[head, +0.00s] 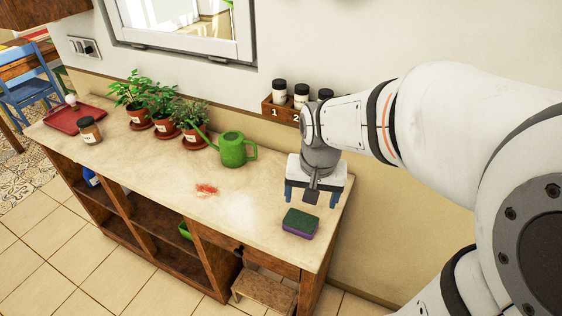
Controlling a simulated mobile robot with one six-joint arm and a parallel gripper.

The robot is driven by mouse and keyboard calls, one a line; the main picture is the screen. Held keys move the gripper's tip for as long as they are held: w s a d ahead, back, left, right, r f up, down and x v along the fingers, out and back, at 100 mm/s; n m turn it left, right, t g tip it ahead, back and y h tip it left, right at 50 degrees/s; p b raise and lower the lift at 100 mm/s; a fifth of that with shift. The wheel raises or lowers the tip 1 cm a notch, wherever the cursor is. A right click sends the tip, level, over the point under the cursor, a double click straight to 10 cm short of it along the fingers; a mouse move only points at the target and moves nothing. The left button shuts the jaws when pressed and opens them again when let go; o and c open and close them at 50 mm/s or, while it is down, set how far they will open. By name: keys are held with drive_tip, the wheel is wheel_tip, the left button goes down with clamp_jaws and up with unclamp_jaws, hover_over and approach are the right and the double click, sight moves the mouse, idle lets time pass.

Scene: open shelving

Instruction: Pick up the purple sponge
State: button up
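The purple sponge (298,231) lies flat on the right end of the counter, near its front edge. Its top is dark green and its lower part is purple. My gripper (312,201) is above and slightly behind the sponge, pointing down. Its two blue-grey fingers are spread wide apart, with nothing seen between them. The sponge is fully in view and the fingers appear apart from it.
A red stain (206,190) marks the counter (165,180) left of the sponge. A green watering can (232,150) and several potted plants stand along the back. A wooden rack (281,111) with jars is behind my arm. A wooden stool (264,291) stands below.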

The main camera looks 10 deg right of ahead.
sight(301, 220)
drive_tip(key=o, duration=0.5)
drive_tip(key=w+f+m, duration=0.1)
drive_tip(key=w+f, duration=0.1)
drive_tip(key=f, duration=0.1)
drive_tip(key=w+f+m+g+b, duration=0.1)
drive_tip(key=w+f, duration=0.1)
drive_tip(key=f, duration=0.1)
drive_tip(key=w+f+m+b, duration=0.1)
drive_tip(key=w+f, duration=0.1)
drive_tip(key=f, duration=0.1)
drive_tip(key=shift+a+f+g, duration=0.15)
drive_tip(key=shift+f+g, duration=0.15)
drive_tip(key=shift+f, duration=0.1)
drive_tip(key=shift+c, duration=0.2)
drive_tip(key=shift+w+d+f+p, duration=0.1)
drive_tip(key=shift+w+f+p, duration=0.05)
drive_tip(key=shift+f, duration=1.8)
drive_tip(key=shift+w+d+f+p, duration=0.1)
drive_tip(key=shift+f+p, duration=0.05)
drive_tip(key=shift+f, duration=1.75)
